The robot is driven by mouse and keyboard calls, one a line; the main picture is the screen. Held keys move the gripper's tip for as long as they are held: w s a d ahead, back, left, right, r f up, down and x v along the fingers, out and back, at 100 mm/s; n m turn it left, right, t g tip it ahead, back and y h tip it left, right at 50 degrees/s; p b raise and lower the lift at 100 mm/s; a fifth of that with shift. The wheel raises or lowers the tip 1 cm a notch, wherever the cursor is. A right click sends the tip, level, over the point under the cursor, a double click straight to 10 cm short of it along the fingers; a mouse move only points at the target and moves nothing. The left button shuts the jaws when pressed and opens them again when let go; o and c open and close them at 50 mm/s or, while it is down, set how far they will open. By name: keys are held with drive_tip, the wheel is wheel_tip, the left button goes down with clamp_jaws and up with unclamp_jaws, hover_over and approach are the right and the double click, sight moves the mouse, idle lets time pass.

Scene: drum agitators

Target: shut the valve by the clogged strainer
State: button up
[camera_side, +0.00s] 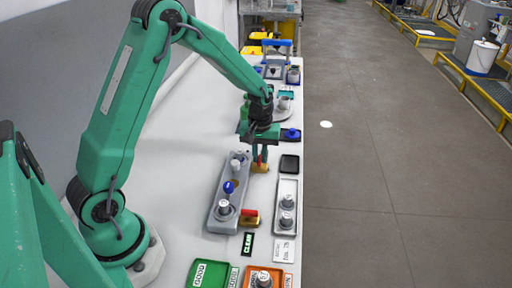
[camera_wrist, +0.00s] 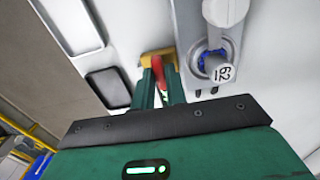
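My gripper (camera_side: 260,157) is low over the far valve (camera_side: 260,168), which has a brass-yellow body and a red handle. In the wrist view my gripper (camera_wrist: 161,88) has its two green fingers on either side of the red handle (camera_wrist: 158,72); I cannot tell if both touch it. The valve body (camera_wrist: 157,56) sits just beyond the fingertips. A second valve (camera_side: 250,218), also brass with a red handle, is by the near end of the grey strainer block (camera_side: 212,212). I cannot tell which strainer is clogged.
A grey cap marked 62 (camera_wrist: 219,72) with blue around it stands close right of my fingers. A black tray (camera_side: 290,163) and a white tray (camera_side: 279,222) lie to the right. A CLEAN sign (camera_side: 248,245), green tray (camera_side: 208,274) and orange tray (camera_side: 250,272) are nearer.

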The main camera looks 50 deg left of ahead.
sight(260, 158)
drive_tip(key=o, duration=0.3)
drive_tip(key=shift+o, duration=0.2)
drive_tip(key=shift+r, duration=3.95)
drive_tip(key=s+d+r+m+t, duration=0.3)
drive_tip(key=s+d+r+m, duration=0.1)
drive_tip(key=s+r, duration=0.65)
drive_tip(key=s+d+r+m+t, duration=0.2)
drive_tip(key=s+d+r+m, duration=0.1)
drive_tip(key=s, duration=0.8)
drive_tip(key=shift+s+m+t, duration=0.2)
drive_tip(key=shift+m+t, duration=0.1)
drive_tip(key=shift+m, duration=0.6)
